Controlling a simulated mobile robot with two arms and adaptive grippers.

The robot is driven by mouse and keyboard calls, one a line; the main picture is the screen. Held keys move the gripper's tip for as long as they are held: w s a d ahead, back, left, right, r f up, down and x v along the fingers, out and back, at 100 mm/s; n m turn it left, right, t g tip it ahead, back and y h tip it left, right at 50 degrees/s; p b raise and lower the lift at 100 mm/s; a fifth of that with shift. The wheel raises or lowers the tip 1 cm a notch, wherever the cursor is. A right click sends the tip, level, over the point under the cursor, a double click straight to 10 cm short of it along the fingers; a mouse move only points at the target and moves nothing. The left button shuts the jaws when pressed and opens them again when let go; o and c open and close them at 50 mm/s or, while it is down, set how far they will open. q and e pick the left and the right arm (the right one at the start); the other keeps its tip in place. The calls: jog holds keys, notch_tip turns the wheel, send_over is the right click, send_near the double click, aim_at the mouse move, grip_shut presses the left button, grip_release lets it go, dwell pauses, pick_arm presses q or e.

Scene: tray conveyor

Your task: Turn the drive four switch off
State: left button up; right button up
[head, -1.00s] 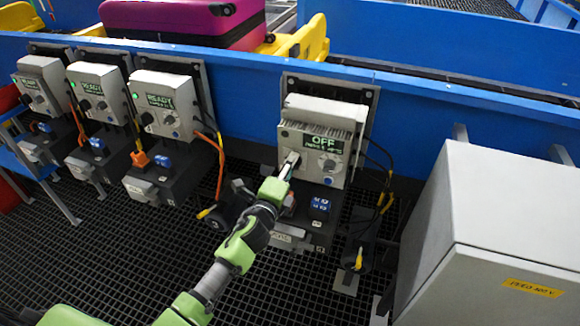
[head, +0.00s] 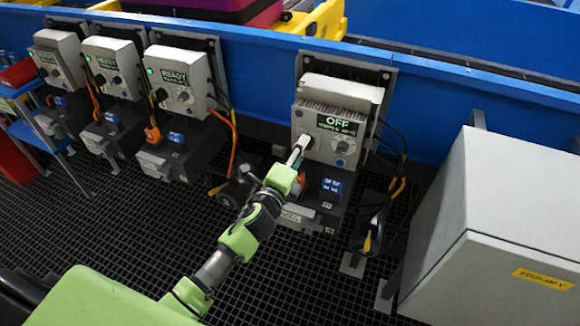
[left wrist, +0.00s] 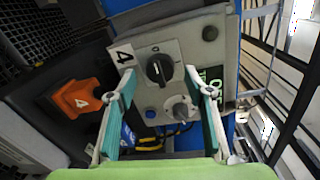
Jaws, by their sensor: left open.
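The drive four box (head: 312,117) is a grey unit on the blue conveyor side, and its display reads OFF. In the left wrist view its face (left wrist: 185,42) carries a label with a 4 and a black rotary switch (left wrist: 159,69) below a 0 mark. A smaller grey knob (left wrist: 180,112) sits below it. My left gripper (head: 298,153) is at the box's front, over the switch side. In the left wrist view the left gripper (left wrist: 160,86) is open, with a finger on each side of the black switch and gaps visible. My right gripper is not in view.
Several similar drive boxes (head: 178,75) at the left show READY with green lamps. A large grey cabinet (head: 520,200) stands at the right. Cables (head: 397,165) hang beside drive four.

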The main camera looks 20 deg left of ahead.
pick_arm(q)
jog(key=s, duration=0.9)
jog(key=shift+a+r, duration=0.15)
jog(key=shift+r, duration=0.2)
jog(key=shift+s, duration=0.1)
jog(key=s+a+f+n+g, duration=0.1)
jog(key=s+f+n+g, duration=0.3)
jog(key=f, duration=0.8)
jog(key=s+a+f+n+g, duration=0.15)
jog(key=s+f, duration=0.35)
jog(key=f, duration=0.7)
jog(key=s+f+n+g, duration=0.3)
jog(key=s+f, duration=0.2)
jog(key=f, duration=0.7)
jog(key=s+f+n+g, duration=0.2)
jog(key=s+f, duration=0.4)
jog(key=s, duration=0.5)
jog(key=s+f+n+g, duration=0.3)
jog(key=s+f, duration=0.3)
jog(key=s, duration=0.5)
jog(key=s+f+n+g, duration=0.2)
jog(key=s+f+n, duration=0.3)
jog(key=s, duration=0.7)
jog(key=shift+a+f+g+y, duration=0.3)
jog(key=shift+f+g, duration=0.05)
jog(key=shift+f, duration=0.35)
